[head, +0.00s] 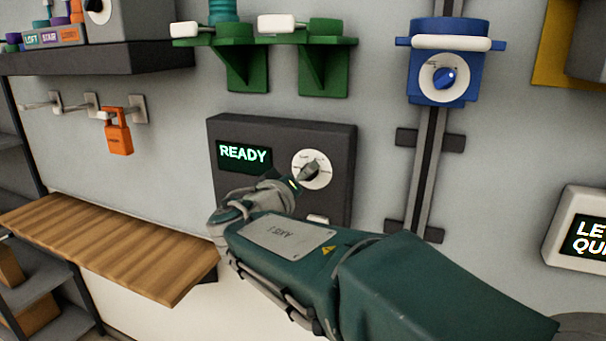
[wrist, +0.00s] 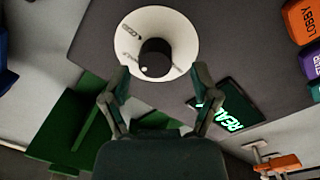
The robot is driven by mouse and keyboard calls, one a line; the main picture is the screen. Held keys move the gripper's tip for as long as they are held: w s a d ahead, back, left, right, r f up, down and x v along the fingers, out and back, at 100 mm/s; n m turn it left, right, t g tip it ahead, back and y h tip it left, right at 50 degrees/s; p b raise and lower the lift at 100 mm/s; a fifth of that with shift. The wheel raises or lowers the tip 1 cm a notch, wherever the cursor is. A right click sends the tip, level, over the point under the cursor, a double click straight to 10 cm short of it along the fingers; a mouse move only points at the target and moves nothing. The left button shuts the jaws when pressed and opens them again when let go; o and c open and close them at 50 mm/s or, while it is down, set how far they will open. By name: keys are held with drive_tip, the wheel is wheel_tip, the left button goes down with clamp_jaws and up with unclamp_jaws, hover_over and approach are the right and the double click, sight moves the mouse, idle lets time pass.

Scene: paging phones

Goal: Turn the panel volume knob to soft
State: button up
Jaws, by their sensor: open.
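The dark grey wall panel (head: 225,192) carries a lit READY screen (head: 244,157) and a volume knob (head: 310,170) on a round white dial. In the wrist view the knob (wrist: 155,59) is a black cylinder at the dial's middle, with a small white dot toward its lower left. The dial's labels are too small to read surely. My gripper (head: 297,183) is in front of the panel, close to the dial. In the wrist view my gripper (wrist: 162,75) is open, its fingertips on either side just below the knob, with nothing between them.
A wooden shelf (head: 120,235) juts out at lower left. Green brackets (head: 325,65) hang above the panel. A blue unit with its own dial (head: 445,77) is on the rail at right. An orange padlock (head: 118,137) hangs at left. A white display (head: 580,230) is far right.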

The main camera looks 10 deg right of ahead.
drive_tip(key=shift+w+d, duration=0.5)
drive_tip(key=shift+d, duration=0.2)
clamp_jaws()
drive_tip(key=shift+a, duration=0.1)
drive_tip(key=shift+n, duration=0.4)
drive_tip(key=n, duration=0.5)
drive_tip(key=shift+n, duration=0.3)
drive_tip(key=n, duration=0.4)
drive_tip(key=shift+a+f+t, duration=0.1)
drive_tip(key=shift+f+t, duration=0.05)
drive_tip(key=shift+t, duration=0.15)
drive_tip(key=shift+f+n, duration=0.1)
drive_tip(key=shift+n, duration=0.7)
drive_tip(key=shift+f, duration=0.1)
